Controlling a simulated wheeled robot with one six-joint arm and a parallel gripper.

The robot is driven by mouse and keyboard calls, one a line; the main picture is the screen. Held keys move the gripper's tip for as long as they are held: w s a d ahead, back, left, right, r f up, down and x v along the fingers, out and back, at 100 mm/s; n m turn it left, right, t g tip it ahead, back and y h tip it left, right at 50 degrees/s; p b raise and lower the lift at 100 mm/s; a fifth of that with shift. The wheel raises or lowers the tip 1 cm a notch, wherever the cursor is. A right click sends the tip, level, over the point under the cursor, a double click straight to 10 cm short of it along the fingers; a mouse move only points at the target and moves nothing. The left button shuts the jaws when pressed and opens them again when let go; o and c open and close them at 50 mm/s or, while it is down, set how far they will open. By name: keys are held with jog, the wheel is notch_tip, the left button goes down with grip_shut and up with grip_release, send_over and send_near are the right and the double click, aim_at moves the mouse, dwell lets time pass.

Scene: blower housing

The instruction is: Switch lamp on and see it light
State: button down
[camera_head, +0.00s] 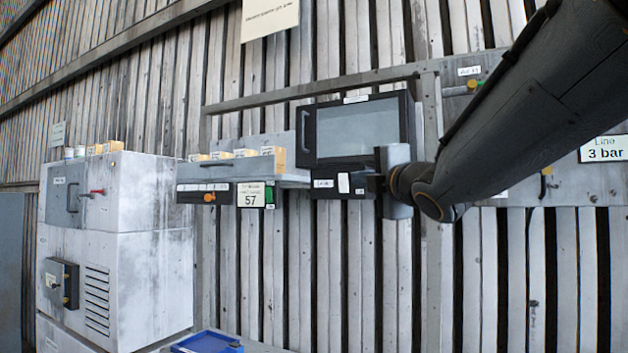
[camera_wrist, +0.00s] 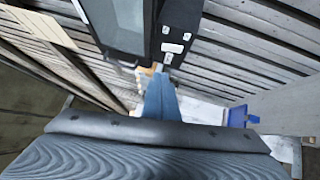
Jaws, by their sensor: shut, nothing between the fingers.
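No lamp is plainly recognisable, and I see no lit one. A dark-framed screen box (camera_head: 357,135) hangs on the wall, its pane grey. Its lower strip (camera_head: 325,186) carries small white plates too small to read; the strip also shows in the wrist view (camera_wrist: 176,32). Left of it, a dark control strip has an orange knob (camera_head: 209,197) and a green part (camera_head: 269,196) beside a "57" card (camera_head: 251,195). My gripper (camera_wrist: 161,86) is shut and empty, just below the strip in the wrist view; contact cannot be told. In the head view my gripper (camera_head: 396,182) overlaps the box's lower right corner.
A grey cabinet (camera_head: 145,270) with a red handle (camera_head: 97,191) stands at the left. A shelf (camera_head: 215,173) with several small boxes adjoins the screen box. A blue tray (camera_head: 208,343) lies low. A "Line 3 bar" sign (camera_head: 604,149) and valves are at the right.

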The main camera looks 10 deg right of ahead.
jog(key=shift+d+b+x, duration=0.2)
jog(key=shift+b+x, duration=0.95)
jog(key=shift+b, duration=1.35)
jog(key=p, duration=0.1)
send_near(342, 174)
jog(key=w+a, duration=0.2)
jog(key=a, duration=0.1)
jog(key=shift+w+d+r+p, duration=0.2)
jog(key=shift+w+d+p, duration=0.35)
jog(key=shift+w+p, duration=0.15)
jog(key=shift+w+d+r+p, duration=0.2)
jog(key=shift+w+d+p, duration=0.35)
jog(key=shift+w, duration=0.3)
jog(key=shift+w+d+r, duration=0.3)
jog(key=shift+w+d, duration=0.05)
jog(key=shift+w, duration=0.1)
jog(key=shift+s, duration=0.1)
